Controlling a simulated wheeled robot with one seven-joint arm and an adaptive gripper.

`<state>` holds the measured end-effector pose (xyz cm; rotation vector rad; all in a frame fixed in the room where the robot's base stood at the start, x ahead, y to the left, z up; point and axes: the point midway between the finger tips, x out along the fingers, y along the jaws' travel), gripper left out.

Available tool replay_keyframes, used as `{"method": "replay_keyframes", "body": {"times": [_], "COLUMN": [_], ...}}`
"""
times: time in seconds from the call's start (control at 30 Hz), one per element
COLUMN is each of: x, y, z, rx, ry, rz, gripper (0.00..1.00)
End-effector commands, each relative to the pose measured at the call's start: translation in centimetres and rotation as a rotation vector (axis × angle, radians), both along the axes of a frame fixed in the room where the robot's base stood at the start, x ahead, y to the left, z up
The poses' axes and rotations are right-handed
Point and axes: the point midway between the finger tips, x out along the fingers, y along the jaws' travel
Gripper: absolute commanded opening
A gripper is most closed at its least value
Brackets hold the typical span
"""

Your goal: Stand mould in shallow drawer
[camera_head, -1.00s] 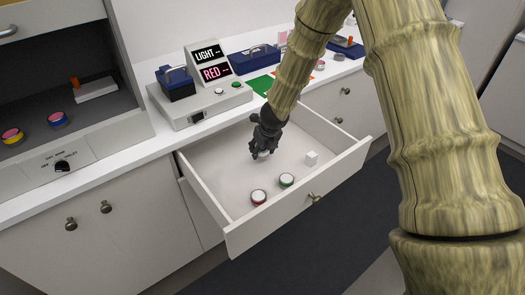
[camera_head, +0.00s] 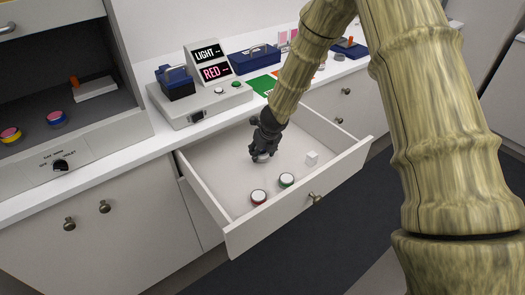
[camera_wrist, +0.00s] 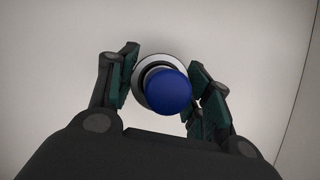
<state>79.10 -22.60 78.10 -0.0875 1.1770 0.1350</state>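A round piece with a blue knob (camera_wrist: 169,92) and a pale ring-shaped base sits between my fingers in the wrist view; I take it for the mould. In the head view my gripper (camera_head: 262,156) points down into the open shallow drawer (camera_head: 215,165), towards its back middle. A little of a whitish piece shows under the fingertips there. In the wrist view the finger pads (camera_wrist: 163,75) flank the piece closely on both sides. Whether they press on it, and whether its base rests on the drawer floor, I cannot tell.
The drawer's left floor is clear. A control box with a display (camera_head: 214,71) stands on the counter behind.

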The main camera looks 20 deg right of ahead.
Motion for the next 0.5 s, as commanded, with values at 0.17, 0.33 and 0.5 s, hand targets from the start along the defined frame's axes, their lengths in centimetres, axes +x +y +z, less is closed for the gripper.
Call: {"method": "replay_keyframes", "body": {"times": [0.17, 0.33, 0.5], "x": [0.02, 0.01, 0.03], "y": [0.01, 0.01, 0.01], "z": [0.06, 0.05, 0.48], "rx": [0.000, 0.000, -0.001], "ry": [0.000, 0.000, -0.001], "rz": [0.000, 0.000, 0.000], "gripper": [0.71, 0.71, 0.71]}}
